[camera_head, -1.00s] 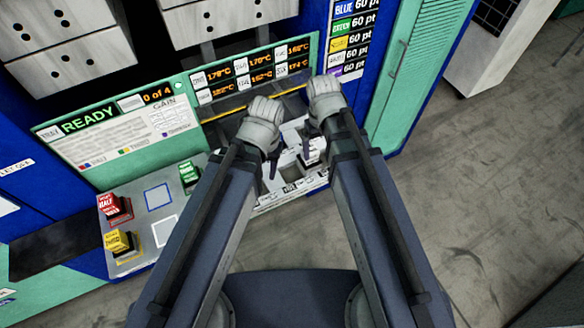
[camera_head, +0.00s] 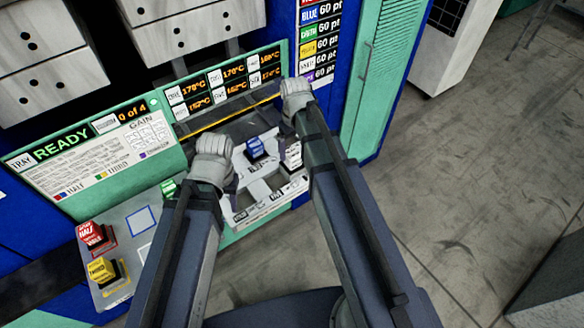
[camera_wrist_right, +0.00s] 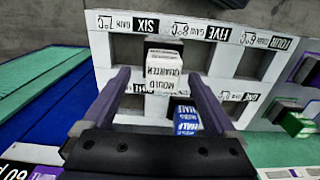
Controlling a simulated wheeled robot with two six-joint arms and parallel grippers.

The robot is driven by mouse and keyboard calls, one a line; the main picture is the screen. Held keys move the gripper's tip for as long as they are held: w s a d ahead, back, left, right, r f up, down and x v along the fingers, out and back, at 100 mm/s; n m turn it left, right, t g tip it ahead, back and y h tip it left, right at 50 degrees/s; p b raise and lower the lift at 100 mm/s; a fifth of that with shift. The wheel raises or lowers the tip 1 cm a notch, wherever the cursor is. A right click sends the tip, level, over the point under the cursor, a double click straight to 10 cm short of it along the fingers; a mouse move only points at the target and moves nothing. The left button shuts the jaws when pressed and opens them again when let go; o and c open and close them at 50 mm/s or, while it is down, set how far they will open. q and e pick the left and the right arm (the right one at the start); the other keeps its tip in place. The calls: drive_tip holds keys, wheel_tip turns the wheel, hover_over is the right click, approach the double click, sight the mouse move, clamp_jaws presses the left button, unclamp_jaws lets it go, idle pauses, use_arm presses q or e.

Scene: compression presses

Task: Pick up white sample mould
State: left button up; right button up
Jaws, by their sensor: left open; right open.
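The white sample mould (camera_head: 293,156), labelled QUARTER, sits in the slotted white tray (camera_head: 240,216) on the machine's ledge. In the right wrist view the white mould (camera_wrist_right: 163,75) lies between the two purple fingers of my right gripper (camera_wrist_right: 160,74). The fingers are apart, with gaps showing beside the mould. In the head view my right gripper (camera_head: 290,132) is just above and behind the mould, its fingertips partly hidden by the arm. My left gripper (camera_head: 232,186) is open and empty, over the tray's left part.
A blue mould (camera_head: 255,148) stands close to the white one; it also shows in the right wrist view (camera_wrist_right: 186,118). A green mould (camera_wrist_right: 297,123) is at right in the wrist view. Red (camera_head: 91,235) and yellow (camera_head: 102,270) moulds stand on the left panel.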

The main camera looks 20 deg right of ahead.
use_arm(q)
drive_tip(key=b, duration=0.5)
hover_over(232, 224)
wheel_tip(232, 224, down, 5)
drive_tip(key=shift+f, duration=0.1)
use_arm(e)
drive_tip(key=f, duration=0.5)
drive_tip(key=shift+w+a+f, duration=0.1)
drive_tip(key=shift+w+a, duration=0.05)
drive_tip(key=shift+a, duration=0.1)
clamp_jaws()
